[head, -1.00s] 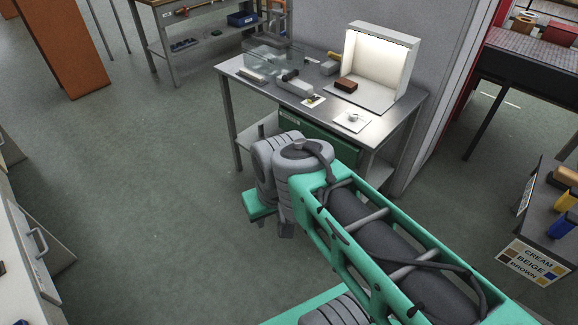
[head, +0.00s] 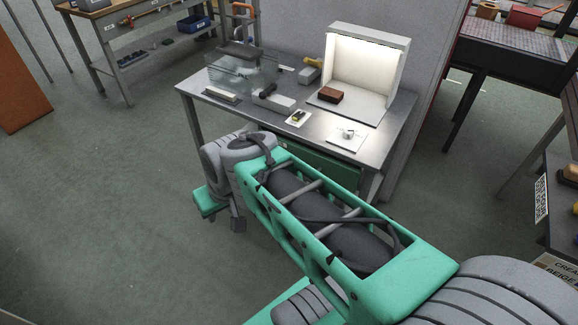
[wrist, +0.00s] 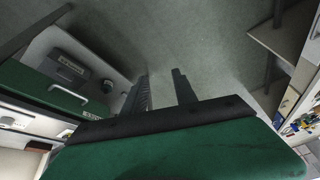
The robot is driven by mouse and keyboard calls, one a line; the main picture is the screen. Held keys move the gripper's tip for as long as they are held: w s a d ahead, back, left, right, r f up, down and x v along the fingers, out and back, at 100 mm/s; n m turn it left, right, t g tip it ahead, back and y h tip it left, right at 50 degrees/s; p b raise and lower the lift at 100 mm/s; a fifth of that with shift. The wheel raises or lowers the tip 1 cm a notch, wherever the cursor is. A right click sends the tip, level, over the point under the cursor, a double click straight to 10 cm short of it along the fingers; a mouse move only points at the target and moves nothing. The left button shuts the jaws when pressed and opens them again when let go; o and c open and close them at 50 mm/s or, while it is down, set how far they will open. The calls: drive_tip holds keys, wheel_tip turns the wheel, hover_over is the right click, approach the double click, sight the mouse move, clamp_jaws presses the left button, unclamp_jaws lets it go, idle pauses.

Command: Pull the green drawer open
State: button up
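The green drawer (head: 325,168) is under the top of the metal workbench, and my arm hides part of its front in the head view. In the head view my arm's end is in front of the bench's left part, with the fingers hard to make out.
The workbench top (head: 215,97) carries a lit white booth (head: 368,62), a brown brick (head: 330,95), a clear box (head: 240,70) and small items. A dark table (head: 500,60) stands at the right. Another bench (head: 125,12) stands at the back left. The floor at left is clear.

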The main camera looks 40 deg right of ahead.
drive_tip(key=w+d+f+m+t+y+b, duration=0.1)
drive_tip(key=w+d+f+m+t+b, duration=0.2)
drive_tip(key=w+f+b, duration=0.5)
drive_tip(key=w+d+f+m+t+y+b, duration=0.1)
drive_tip(key=w+d+f+m+t+b, duration=0.2)
drive_tip(key=f+b, duration=0.5)
drive_tip(key=w+d+f+m+t+h+b, duration=0.25)
drive_tip(key=d+f+m+t+b, duration=0.3)
drive_tip(key=d, duration=0.55)
drive_tip(key=s+d+f+m+t+h+b, duration=0.1)
drive_tip(key=s+d+m+h+b, duration=0.3)
drive_tip(key=d, duration=0.4)
drive_tip(key=s+d+f+m+t+h+b, duration=0.1)
drive_tip(key=s+d+m+h+b, duration=0.25)
drive_tip(key=d+m, duration=0.35)
drive_tip(key=shift+n+h, duration=0.4)
drive_tip(key=shift+n, duration=0.35)
drive_tip(key=p+x, duration=0.1)
drive_tip(key=x, duration=0.6)
drive_tip(key=shift+w+d, duration=0.25)
drive_tip(key=shift+w+d+r, duration=0.1)
drive_tip(key=shift+w+d, duration=0.15)
drive_tip(key=shift+w, duration=0.1)
